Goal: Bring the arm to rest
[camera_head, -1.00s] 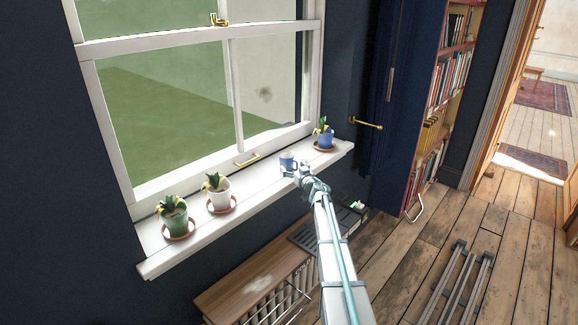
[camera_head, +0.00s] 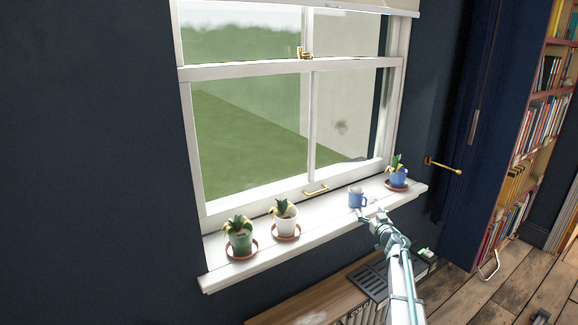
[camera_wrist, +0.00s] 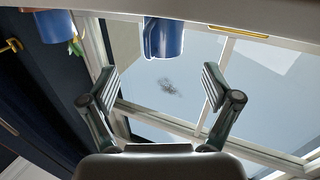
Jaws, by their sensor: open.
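My gripper (camera_head: 372,215) is at the front edge of the white windowsill (camera_head: 330,224), at the end of my arm, which reaches up from the lower right. In the wrist view my gripper (camera_wrist: 158,90) has its two fingers spread wide with nothing between the tips. A blue mug (camera_head: 356,198) stands upright on the sill just beyond the fingers. The mug also shows in the wrist view (camera_wrist: 162,38), ahead of the fingers and apart from them.
Potted plants in a green pot (camera_head: 240,240), a white pot (camera_head: 285,222) and a blue pot (camera_head: 398,178) stand on saucers along the sill. A wooden shelf top (camera_head: 312,304) lies below. A brass handle (camera_head: 443,166) juts out at the right, beside the bookcase (camera_head: 540,125).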

